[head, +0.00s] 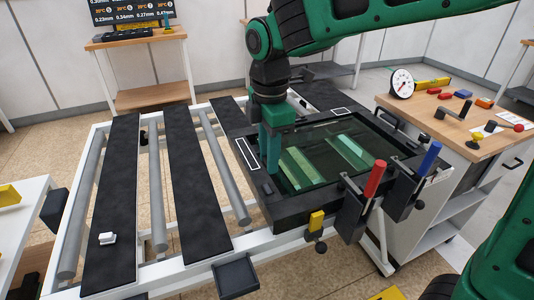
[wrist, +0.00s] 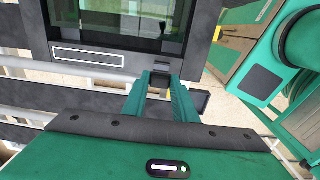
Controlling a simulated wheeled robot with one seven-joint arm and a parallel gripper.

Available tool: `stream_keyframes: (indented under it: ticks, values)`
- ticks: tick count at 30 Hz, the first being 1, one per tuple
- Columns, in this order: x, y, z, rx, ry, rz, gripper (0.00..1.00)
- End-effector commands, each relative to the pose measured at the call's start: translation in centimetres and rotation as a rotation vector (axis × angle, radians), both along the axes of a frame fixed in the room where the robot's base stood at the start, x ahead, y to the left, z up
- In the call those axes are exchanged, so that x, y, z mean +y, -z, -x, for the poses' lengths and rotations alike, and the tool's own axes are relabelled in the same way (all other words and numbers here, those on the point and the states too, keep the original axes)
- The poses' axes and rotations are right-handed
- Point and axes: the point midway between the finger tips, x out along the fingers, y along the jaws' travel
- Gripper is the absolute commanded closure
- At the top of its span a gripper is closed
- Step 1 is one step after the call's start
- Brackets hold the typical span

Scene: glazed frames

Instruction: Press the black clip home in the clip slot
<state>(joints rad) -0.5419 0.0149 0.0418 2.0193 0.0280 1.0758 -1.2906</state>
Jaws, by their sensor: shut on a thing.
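My gripper (head: 271,168) points down at the near left part of the black glazed frame (head: 297,211). In the wrist view my gripper (wrist: 160,82) has its green fingers close together, shut on a small dark piece, the black clip (wrist: 161,77). The clip is at the frame's edge; I cannot tell whether it touches the frame or sits in a slot. The clip slot cannot be made out. A white-outlined rectangle (head: 247,154) lies on the frame's left side, left of the fingers; it also shows in the wrist view (wrist: 88,57).
A red-handled clamp (head: 372,184), a blue-handled clamp (head: 426,162) and a yellow-topped part (head: 317,222) stand along the frame's near edge. A white block (head: 107,238) lies on a dark slat. A wooden side table (head: 440,128) holds a dial gauge (head: 402,83) and several tools.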

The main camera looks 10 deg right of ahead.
Motion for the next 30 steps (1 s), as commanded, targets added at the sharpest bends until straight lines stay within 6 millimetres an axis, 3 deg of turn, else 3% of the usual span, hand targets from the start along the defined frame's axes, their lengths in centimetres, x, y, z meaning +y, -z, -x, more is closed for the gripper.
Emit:
stream_keyframes:
  ticks: [11,30]
  values:
    - [0.2,0.3,0.1,0.01,-0.003,0.004,0.92]
    - [0.2,3.5,0.1,0.01,-0.003,0.003,0.92]
